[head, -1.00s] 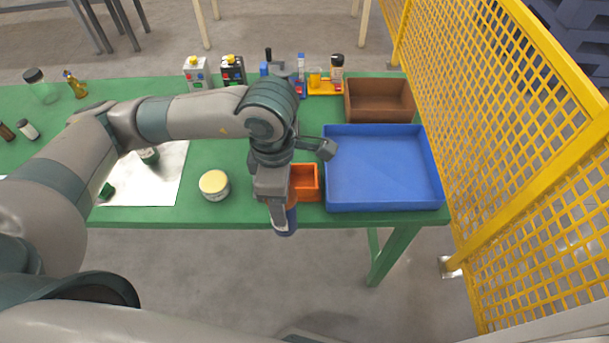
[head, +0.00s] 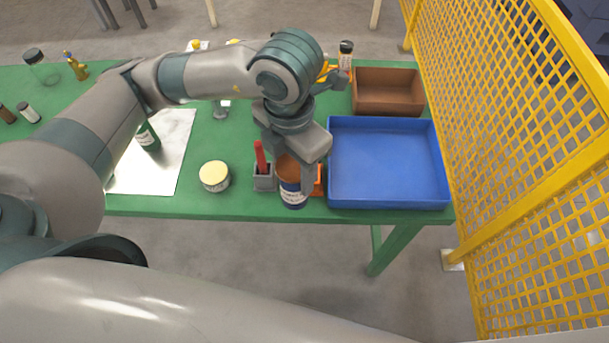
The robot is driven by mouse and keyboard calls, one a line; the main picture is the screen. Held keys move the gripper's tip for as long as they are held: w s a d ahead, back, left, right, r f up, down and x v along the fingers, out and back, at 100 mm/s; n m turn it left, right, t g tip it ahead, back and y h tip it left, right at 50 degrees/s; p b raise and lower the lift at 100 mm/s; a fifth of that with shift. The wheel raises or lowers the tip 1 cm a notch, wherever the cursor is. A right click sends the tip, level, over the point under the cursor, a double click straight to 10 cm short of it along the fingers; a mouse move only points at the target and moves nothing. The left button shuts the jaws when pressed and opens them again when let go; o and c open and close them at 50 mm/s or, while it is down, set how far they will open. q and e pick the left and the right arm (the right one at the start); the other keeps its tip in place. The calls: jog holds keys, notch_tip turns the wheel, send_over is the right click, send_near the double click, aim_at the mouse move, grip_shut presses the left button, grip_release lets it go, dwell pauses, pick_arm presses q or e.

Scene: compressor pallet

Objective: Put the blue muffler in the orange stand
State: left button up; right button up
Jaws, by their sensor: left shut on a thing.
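The blue muffler (head: 293,196) is a cylinder with a blue, white-lettered band and a brown part above it. My left gripper (head: 295,178) points down and is shut on it, near the table's front edge. The muffler looks roughly upright. The orange stand (head: 319,182) shows only as a strip beside and behind the gripper's right finger. The rest of it is hidden, so I cannot tell whether the muffler is inside it, above it or in front of it. My right gripper is not in view.
A grey stand (head: 264,184) holding a red item is just left of the muffler. A yellow-lidded jar (head: 214,176) stands farther left. A blue tray (head: 388,204) is close on the right, with a brown bin (head: 388,92) behind and a yellow mesh fence (head: 510,150) beyond.

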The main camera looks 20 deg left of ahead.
pick_arm(q)
jog(key=shift+w, duration=0.1)
jog(key=shift+w+f, duration=0.15)
jog(key=shift+w, duration=0.05)
jog(key=w+a+f+p, duration=0.1)
jog(key=w+f+p, duration=0.2)
jog(key=w+f, duration=0.3)
jog(key=w, duration=0.5)
jog(key=shift+a+f, duration=0.35)
notch_tip(320, 180, down, 4)
jog(key=shift+p, duration=1.05)
jog(key=shift+f, duration=0.1)
